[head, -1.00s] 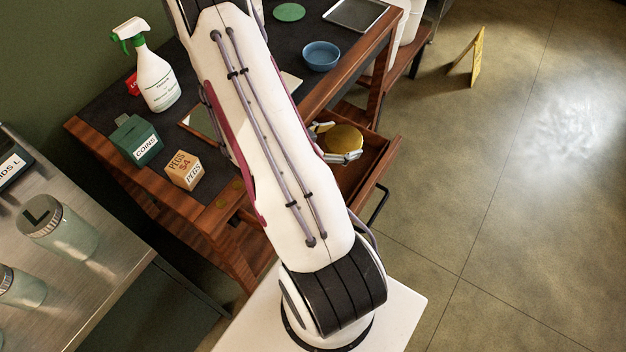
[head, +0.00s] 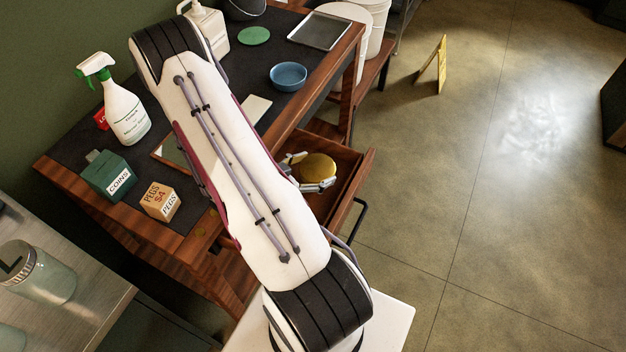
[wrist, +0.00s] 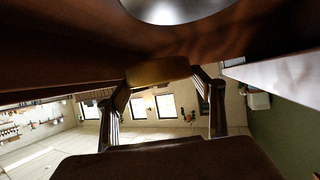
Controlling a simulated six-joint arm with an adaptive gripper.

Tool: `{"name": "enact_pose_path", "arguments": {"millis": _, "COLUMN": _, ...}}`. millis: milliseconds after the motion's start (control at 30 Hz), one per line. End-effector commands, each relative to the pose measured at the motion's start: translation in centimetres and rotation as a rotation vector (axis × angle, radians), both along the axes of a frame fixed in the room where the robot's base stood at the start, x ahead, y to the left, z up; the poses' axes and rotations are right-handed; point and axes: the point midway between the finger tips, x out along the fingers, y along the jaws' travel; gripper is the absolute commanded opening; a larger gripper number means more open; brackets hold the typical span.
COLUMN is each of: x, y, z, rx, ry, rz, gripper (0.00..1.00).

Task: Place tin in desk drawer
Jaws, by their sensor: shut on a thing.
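The tin (head: 316,166) is round with a gold-yellow top. In the head view it is within the outline of the open desk drawer (head: 356,190). My gripper (head: 311,184) is shut on the tin, its pale fingers showing at the tin's left and lower edges. In the wrist view the tin (wrist: 160,72) is a dark gold shape between the tips of my two fingers (wrist: 166,88). Whether the tin touches the drawer floor I cannot tell. My arm hides the left part of the drawer.
The desk top holds a spray bottle (head: 126,112), a green coins box (head: 109,176), a pegs box (head: 160,201), a blue bowl (head: 288,76) and a tray (head: 319,31). A yellow floor sign (head: 441,64) stands at the right. The floor around it is mostly clear.

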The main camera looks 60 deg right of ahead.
Motion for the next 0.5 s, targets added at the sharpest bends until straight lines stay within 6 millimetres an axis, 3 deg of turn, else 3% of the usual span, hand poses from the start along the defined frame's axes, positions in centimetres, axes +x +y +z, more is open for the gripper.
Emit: {"name": "enact_pose_path", "arguments": {"millis": 500, "x": 0.02, "y": -0.01, "z": -1.05, "rx": 0.000, "ry": -0.001, "rz": 0.000, "gripper": 0.44}}
